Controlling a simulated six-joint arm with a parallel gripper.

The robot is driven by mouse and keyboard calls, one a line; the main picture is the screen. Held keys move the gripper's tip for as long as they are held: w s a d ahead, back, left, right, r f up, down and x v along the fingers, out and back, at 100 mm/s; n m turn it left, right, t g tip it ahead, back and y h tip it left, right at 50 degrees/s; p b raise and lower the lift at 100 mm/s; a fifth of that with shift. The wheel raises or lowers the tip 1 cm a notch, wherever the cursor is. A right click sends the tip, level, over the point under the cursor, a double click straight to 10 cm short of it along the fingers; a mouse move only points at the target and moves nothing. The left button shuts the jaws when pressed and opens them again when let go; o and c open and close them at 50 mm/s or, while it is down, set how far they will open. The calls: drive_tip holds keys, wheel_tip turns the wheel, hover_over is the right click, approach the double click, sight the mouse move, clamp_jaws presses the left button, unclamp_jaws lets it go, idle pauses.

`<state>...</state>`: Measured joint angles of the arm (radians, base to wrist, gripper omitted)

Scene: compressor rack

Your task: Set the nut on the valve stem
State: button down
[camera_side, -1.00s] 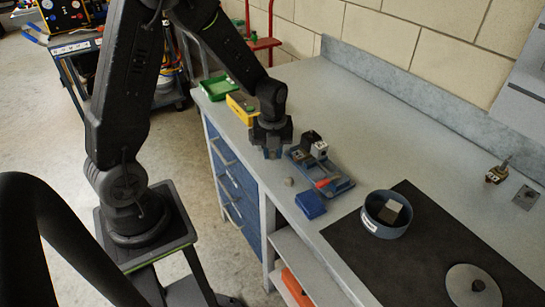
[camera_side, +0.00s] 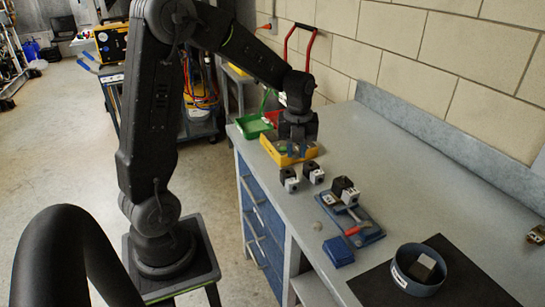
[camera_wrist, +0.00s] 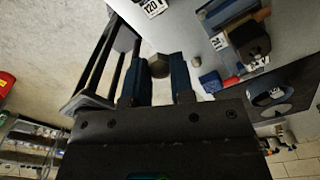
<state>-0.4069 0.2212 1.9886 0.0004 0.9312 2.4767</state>
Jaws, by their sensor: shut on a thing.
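My gripper (camera_side: 297,150) points down at the yellow bin (camera_side: 270,148) in the side view. In the wrist view, its two blue fingers are shut on a dull hexagonal nut (camera_wrist: 158,66), held near the fingertips. The nut cannot be made out in the side view. A brass-coloured fitting (camera_side: 537,235), cut off by the right edge of the side view, may be the valve; I cannot make out its stem. It is well apart from my gripper.
A blue fixture (camera_side: 369,234) with a red handle stands on the bench, with small black-and-white blocks (camera_side: 290,180) behind it. A blue box (camera_side: 338,251) and round blue container (camera_side: 406,270) are nearer. A green bin (camera_side: 252,126) stands far left.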

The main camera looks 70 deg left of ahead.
wheel_tip(320, 180, up, 2)
hover_over(343, 177)
drive_tip(key=shift+a, duration=0.25)
drive_tip(key=shift+w+d+f, duration=0.1)
drive_tip(key=shift+d, duration=0.1)
drive_tip(key=shift+f, duration=1.85)
drive_tip(key=shift+f, duration=0.35)
drive_tip(key=shift+f, duration=0.3)
drive_tip(key=shift+f, duration=0.25)
drive_tip(key=c, duration=0.5)
unclamp_jaws()
